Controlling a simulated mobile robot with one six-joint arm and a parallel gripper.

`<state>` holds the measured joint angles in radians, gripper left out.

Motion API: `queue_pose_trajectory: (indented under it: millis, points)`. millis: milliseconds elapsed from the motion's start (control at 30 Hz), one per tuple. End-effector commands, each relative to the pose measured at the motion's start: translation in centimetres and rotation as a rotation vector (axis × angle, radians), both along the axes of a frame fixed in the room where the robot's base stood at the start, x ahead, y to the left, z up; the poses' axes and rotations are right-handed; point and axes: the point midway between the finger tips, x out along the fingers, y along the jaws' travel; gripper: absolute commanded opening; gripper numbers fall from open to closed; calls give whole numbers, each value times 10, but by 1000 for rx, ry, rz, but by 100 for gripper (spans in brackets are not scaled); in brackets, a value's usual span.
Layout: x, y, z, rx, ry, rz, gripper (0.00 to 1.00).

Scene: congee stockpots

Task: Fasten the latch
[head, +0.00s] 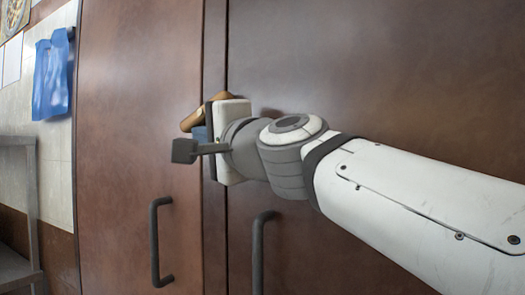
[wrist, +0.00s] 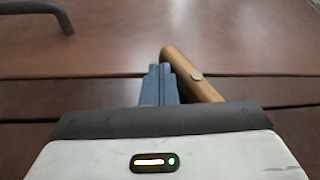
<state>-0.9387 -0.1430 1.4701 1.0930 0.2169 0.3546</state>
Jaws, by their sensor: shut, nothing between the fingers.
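The latch is a tan wooden bar with a round pale pivot pin. It lies at a slant on the dark brown cabinet front, in the middle of the wrist view (wrist: 184,66) and partly behind my gripper in the head view (head: 190,121). My gripper (wrist: 160,70) is shut and empty, its blue-grey fingers just left of the bar in the wrist view. I cannot tell whether they touch it. The gripper also shows in the head view (head: 199,134), where its body hides the middle of the latch. The lower end of the bar is hidden in the wrist view.
A left door (head: 135,100) and a right door (head: 400,70) flank a narrow upright strip (head: 215,60). Dark bar handles stick out below, on the left (head: 156,245) and right (head: 259,250). A blue bag (head: 51,78) hangs at far left above a metal stand (head: 32,200).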

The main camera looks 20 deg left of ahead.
Motion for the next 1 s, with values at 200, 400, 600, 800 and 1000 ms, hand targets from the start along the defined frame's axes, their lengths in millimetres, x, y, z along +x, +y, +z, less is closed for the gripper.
queue_pose_trajectory:
  millis: [200,400,600,800,1000]
  points:
    - [0,2,-2,28,-3,1,0]
    - [0,5,-2,27,-3,1,0]
    - [-1,7,-2,27,-2,2,0]
    - [-1,11,-1,25,-1,3,0]
    - [-1,13,0,25,-2,3,0]
